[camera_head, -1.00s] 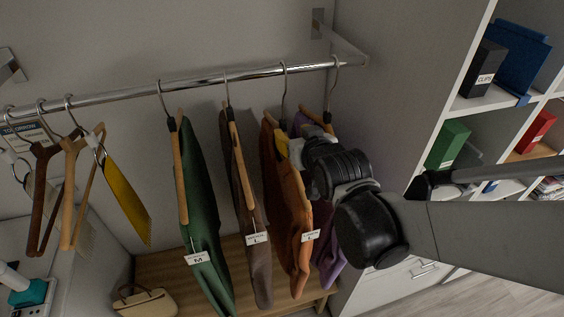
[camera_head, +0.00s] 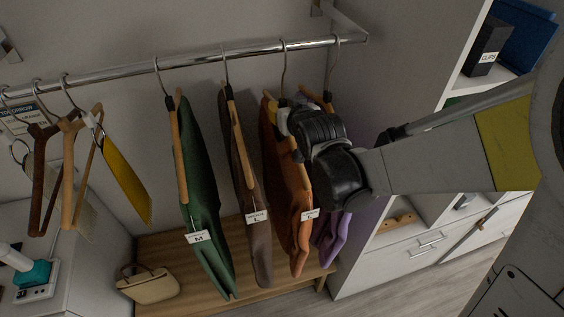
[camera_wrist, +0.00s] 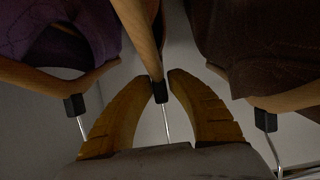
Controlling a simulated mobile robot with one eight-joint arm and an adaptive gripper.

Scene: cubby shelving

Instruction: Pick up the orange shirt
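The orange shirt (camera_head: 291,205) hangs on a wooden hanger from the rail (camera_head: 200,57), between a brown garment (camera_head: 259,235) and a purple one (camera_head: 329,240). My gripper (camera_head: 284,104) is at the top of the orange shirt's hanger, just below its metal hook; my wrist hides part of the shirt's upper right side. In the wrist view, the yellow fingers of my gripper (camera_wrist: 160,80) lie close on both sides of the hanger's black collar (camera_wrist: 160,92) and look shut on it. The hanger's wooden arm (camera_wrist: 138,32) runs away from the fingertips; little of the shirt shows there.
The purple garment (camera_wrist: 62,28) and brown garment (camera_wrist: 255,45) hang close on either side of my fingers. A green garment (camera_head: 203,190) hangs farther left. Cubby shelving (camera_head: 410,235) stands at the right. A bench (camera_head: 175,252) with a handbag (camera_head: 148,286) is below.

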